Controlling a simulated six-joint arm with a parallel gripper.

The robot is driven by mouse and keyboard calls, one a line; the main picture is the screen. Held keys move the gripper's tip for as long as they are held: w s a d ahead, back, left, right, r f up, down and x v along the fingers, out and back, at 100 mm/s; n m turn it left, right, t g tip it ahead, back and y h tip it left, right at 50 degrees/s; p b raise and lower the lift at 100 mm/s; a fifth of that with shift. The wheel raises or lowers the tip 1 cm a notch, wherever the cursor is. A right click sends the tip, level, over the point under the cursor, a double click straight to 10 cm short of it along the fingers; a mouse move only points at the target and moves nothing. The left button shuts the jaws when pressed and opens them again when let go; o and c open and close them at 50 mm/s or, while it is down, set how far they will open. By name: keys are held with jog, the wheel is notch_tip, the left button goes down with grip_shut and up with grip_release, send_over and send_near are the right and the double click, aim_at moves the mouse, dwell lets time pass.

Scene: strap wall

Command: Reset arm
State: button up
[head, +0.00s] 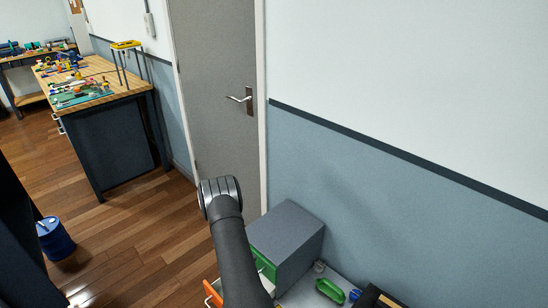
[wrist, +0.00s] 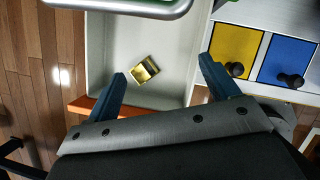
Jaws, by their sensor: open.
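My gripper (wrist: 163,68) shows in the wrist view with its two blue fingers spread apart and nothing held between them. A small gold metal piece (wrist: 144,70), like a buckle, lies on a pale surface beyond the fingers, nearer the left one in the picture. It looks apart from both fingers. In the head view my dark arm rises from the bottom edge, and the gripper cannot be made out there.
A yellow drawer (wrist: 236,51) and a blue drawer (wrist: 287,60) with black knobs are at the right. An orange edge (wrist: 92,106) borders the pale surface. In the head view, a grey box (head: 287,240) and a green item (head: 330,290) are near my arm.

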jog(key=s+d+m+g+h, duration=0.1)
jog(key=s+d+m, duration=0.1)
jog(key=d+m, duration=0.3)
jog(key=s+d+r+m+g+h, duration=0.1)
jog(key=s+d+m+g, duration=0.1)
jog(key=d+m, duration=0.4)
jog(key=shift+d+r+h, duration=0.25)
jog(key=shift+d+h, duration=0.05)
jog(key=shift+d, duration=2.15)
jog(key=shift+s+f, duration=0.1)
jog(key=shift+s, duration=0.05)
jog(key=shift+a, duration=0.1)
